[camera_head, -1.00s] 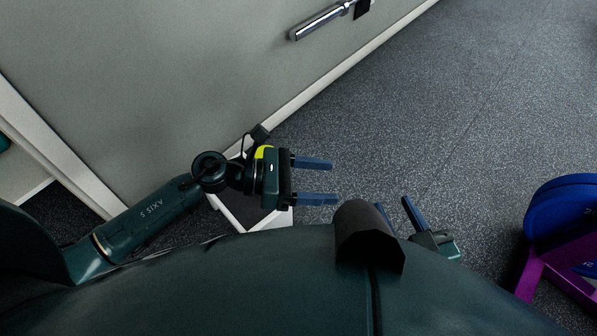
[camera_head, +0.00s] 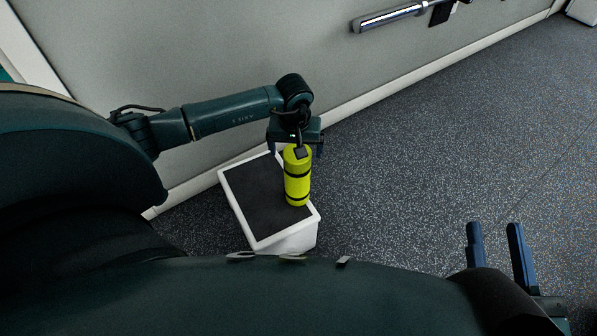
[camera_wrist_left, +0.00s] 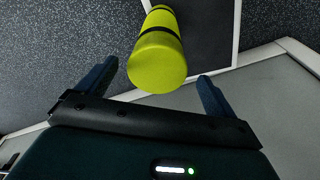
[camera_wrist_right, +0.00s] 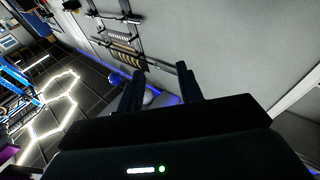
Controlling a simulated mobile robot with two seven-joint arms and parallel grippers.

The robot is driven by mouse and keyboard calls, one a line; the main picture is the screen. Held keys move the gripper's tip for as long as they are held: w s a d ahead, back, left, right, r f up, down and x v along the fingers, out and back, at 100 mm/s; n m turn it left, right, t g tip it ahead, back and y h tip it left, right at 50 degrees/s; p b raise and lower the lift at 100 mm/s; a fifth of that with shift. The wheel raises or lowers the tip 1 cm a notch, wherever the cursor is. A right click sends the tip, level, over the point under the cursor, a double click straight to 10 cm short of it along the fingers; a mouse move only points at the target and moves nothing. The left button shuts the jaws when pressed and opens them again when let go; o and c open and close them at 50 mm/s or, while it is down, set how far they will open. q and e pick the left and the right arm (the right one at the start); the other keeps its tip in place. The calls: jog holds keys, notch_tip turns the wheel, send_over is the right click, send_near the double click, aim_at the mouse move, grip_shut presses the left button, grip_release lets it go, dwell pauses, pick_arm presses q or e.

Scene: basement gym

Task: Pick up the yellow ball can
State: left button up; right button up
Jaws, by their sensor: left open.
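The yellow ball can (camera_head: 297,184), a bright cylinder with dark bands, appears to stand upright on the dark top of a white-edged box (camera_head: 252,192), near its right side. My left gripper (camera_head: 296,150) is open at the can's upper end, partly behind it in the head view. In the left wrist view the can (camera_wrist_left: 158,58) shows its round end between and beyond the fingers (camera_wrist_left: 155,72), with a gap on both sides. My right gripper (camera_head: 494,226) is open and empty at the lower right, far from the can; its fingers also show apart in the right wrist view (camera_wrist_right: 160,68).
A grey wall (camera_head: 210,50) with a white baseboard runs behind the box. A chrome bar (camera_head: 390,17) is mounted on it. Speckled floor (camera_head: 420,150) is clear to the right of the box. The right wrist view shows a wall rack (camera_wrist_right: 125,55) with bars.

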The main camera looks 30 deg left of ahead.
pick_arm(q)
jog(key=shift+f, duration=0.75)
jog(key=f+b, duration=0.2)
jog(key=f, duration=0.1)
jog(key=w+f+b, duration=0.1)
jog(key=shift+a+f, duration=0.1)
jog(key=shift+f, duration=0.3)
pick_arm(e)
jog(key=r+n+y, duration=0.1)
jog(key=w+r+n+t+y, duration=0.1)
jog(key=r, duration=0.1)
jog(key=shift+w+d+r+y, duration=0.1)
jog(key=shift+d+r+y, duration=0.05)
jog(key=shift+r+y, duration=0.15)
pick_arm(q)
jog(key=shift+s, duration=0.1)
jog(key=shift+c, duration=0.2)
jog(key=c, duration=1.5)
pick_arm(e)
jog(key=shift+f, duration=0.1)
